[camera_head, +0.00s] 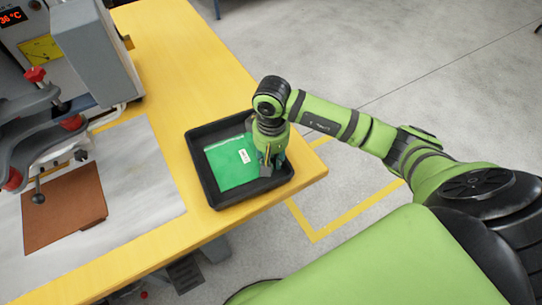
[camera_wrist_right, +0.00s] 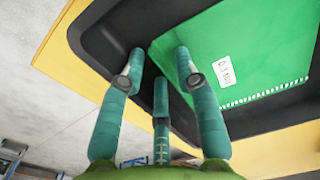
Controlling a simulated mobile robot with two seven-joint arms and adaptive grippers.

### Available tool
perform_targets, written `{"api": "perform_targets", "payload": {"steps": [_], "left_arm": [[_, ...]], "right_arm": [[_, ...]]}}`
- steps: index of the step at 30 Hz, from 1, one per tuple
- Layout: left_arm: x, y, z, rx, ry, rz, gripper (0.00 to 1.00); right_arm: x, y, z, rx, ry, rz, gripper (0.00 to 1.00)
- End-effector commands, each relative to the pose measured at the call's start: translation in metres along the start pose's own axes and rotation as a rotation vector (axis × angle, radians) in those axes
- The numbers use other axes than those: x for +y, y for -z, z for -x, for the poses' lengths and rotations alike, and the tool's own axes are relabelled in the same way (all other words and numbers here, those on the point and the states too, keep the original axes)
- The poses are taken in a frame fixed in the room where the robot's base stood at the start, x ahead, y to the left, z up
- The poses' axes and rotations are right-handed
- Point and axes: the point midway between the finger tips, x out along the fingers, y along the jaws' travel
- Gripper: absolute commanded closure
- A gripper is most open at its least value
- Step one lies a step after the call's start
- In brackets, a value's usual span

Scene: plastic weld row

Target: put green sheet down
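The green sheet (camera_head: 232,162) lies in the black tray (camera_head: 203,186), with a small white label on its face. My right gripper (camera_head: 268,166) points down into the tray at the sheet's right edge. In the right wrist view its fingers (camera_wrist_right: 160,68) are spread apart with nothing between them. One fingertip overlaps the sheet (camera_wrist_right: 245,50); another is beside its edge, over the tray (camera_wrist_right: 95,35). Whether a finger touches the sheet cannot be told. My left gripper is not in view.
The tray sits near the right corner of the yellow table (camera_head: 170,60). To the left, a grey machine (camera_head: 95,50) with clamps stands over a brown plate (camera_head: 62,205) on a pale mat (camera_head: 140,170). Open floor lies to the right.

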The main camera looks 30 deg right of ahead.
Motion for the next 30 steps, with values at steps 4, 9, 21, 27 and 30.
{"api": "perform_targets", "payload": {"steps": [4, 9, 21, 27, 30], "left_arm": [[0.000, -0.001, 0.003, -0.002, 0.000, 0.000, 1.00], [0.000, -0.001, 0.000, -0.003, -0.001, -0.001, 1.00], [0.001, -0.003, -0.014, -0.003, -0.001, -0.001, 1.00], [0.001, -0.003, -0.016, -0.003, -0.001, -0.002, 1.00], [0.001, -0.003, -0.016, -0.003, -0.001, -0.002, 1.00]], "right_arm": [[0.000, 0.000, 0.002, -0.001, 0.001, 0.000, 0.67], [0.000, 0.002, 0.019, 0.006, 0.000, 0.002, 0.67], [0.000, 0.001, 0.102, 0.004, 0.000, 0.002, 0.67], [0.000, 0.000, 0.120, 0.000, 0.000, 0.001, 0.67], [0.000, 0.000, 0.123, -0.001, 0.000, 0.000, 0.67]]}}
